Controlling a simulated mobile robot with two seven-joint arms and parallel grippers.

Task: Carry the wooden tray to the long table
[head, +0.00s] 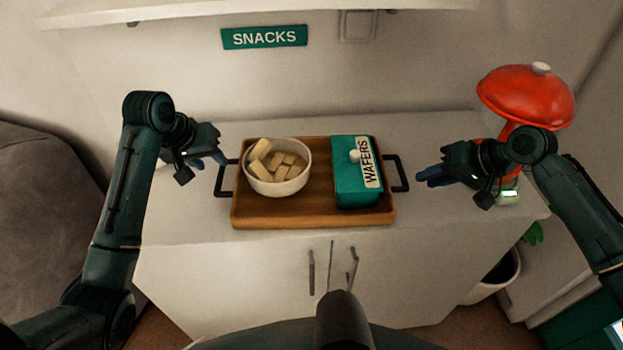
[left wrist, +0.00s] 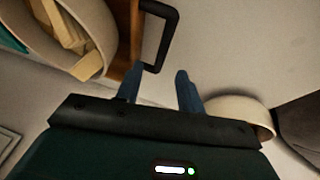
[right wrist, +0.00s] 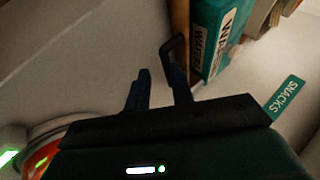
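The wooden tray (head: 300,218) lies flat on the white cabinet top, with a dark handle at each end. It carries a white bowl (head: 279,188) of pale blocks and a green box marked WAFERS (head: 356,190). My left gripper (head: 222,159) is open beside the left handle (head: 222,190); in the left wrist view the handle (left wrist: 172,38) lies just ahead of the spread fingers (left wrist: 157,76). My right gripper (head: 422,177) is open, a little right of the right handle (head: 403,174). In the right wrist view that handle (right wrist: 166,48) is close to one fingertip. Neither gripper holds anything.
A red domed object (head: 525,98) stands on the cabinet's right end, partly behind my right arm. A SNACKS sign (head: 264,37) is on the wall, below a shelf (head: 250,8). A grey sofa-like piece (head: 50,210) is at left. A pale rounded object (left wrist: 245,112) is near my left gripper.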

